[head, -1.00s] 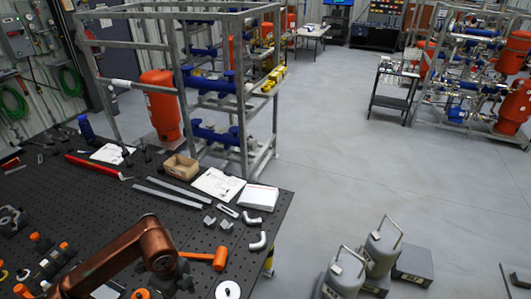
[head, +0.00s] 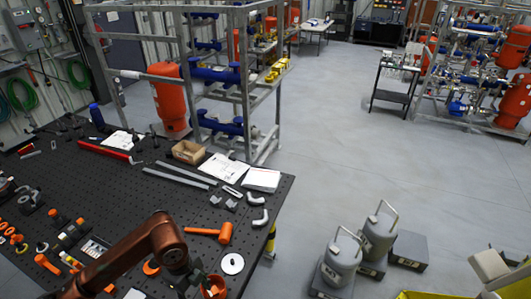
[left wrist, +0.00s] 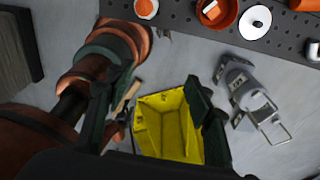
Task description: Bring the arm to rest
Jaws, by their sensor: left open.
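My left arm's copper-brown links (head: 125,258) reach over the front of the black perforated table (head: 110,195) in the head view. The arm bends down at a dark joint near the bottom edge, and its gripper is not visible there. In the left wrist view, the dark green fingers of my left gripper (left wrist: 150,100) stand apart with nothing between them. Beyond them is an open yellow bin (left wrist: 168,125), lower than the fingers; the gap to it is hard to judge. My right gripper is not in view.
The table holds an orange mallet (head: 222,233), a white disc (head: 232,263), a cardboard box (head: 187,151) and papers (head: 262,180). Grey cylinders (head: 342,262) stand on the floor to its right. The middle floor is clear.

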